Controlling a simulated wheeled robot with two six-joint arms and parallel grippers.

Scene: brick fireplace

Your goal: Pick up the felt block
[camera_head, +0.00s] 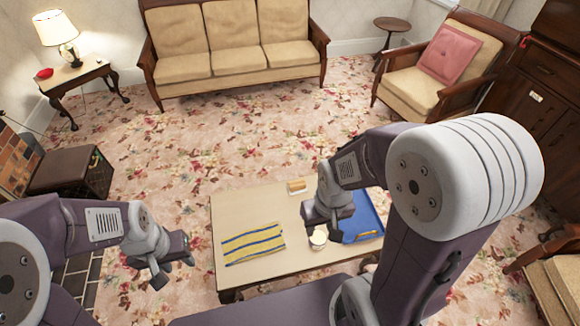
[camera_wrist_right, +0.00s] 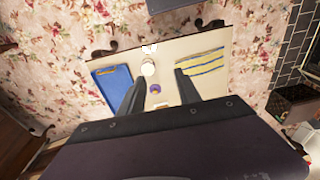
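A small tan-orange block with a pale edge (camera_head: 297,186) lies at the far edge of the low table (camera_head: 245,205). It may be the felt block, but I cannot tell for sure. In the right wrist view a small purple and yellow thing (camera_wrist_right: 155,88) sits between my finger lines; its kind is unclear. My right gripper (camera_head: 328,228) points down above the table, near a pale round cup (camera_head: 318,240). Its fingers (camera_wrist_right: 159,76) are apart with nothing held. My left gripper (camera_head: 175,275) hangs left of the table, its fingers apart and empty.
A yellow cloth with blue stripes (camera_head: 253,243) lies on the table's left part. Small pale things (camera_wrist_right: 150,48) lie near one table edge. Open carpet surrounds the table.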

